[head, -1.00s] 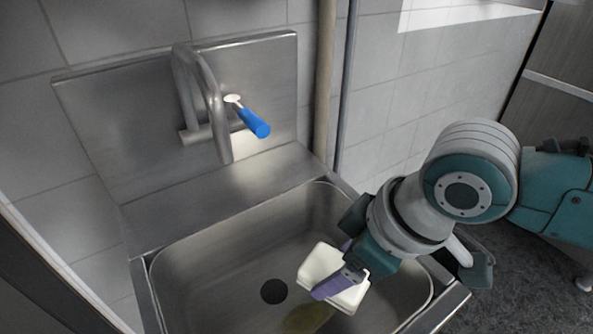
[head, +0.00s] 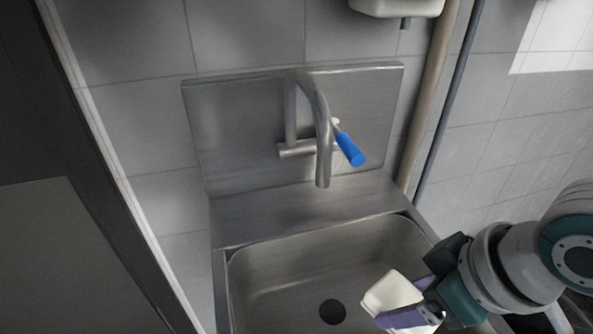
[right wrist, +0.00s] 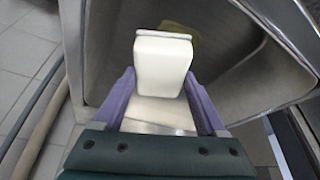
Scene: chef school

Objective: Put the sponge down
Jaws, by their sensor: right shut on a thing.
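The sponge (head: 386,294) is a pale white block with rounded edges. My right gripper (head: 410,298) is shut on it, with one purple finger on each side. It hangs over the right part of the steel sink (head: 285,262), to the right of the round drain (head: 332,312). In the right wrist view the sponge (right wrist: 161,66) stands out between the two purple fingers, over the sink basin. Its height above the basin floor is hard to tell. My left gripper is not in view.
A curved steel tap (head: 322,130) with a blue lever (head: 349,149) rises behind the basin. A yellow-brown patch (right wrist: 180,38) lies on the basin floor in the right wrist view. A pipe (head: 428,100) runs up the tiled wall. The basin's left part is clear.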

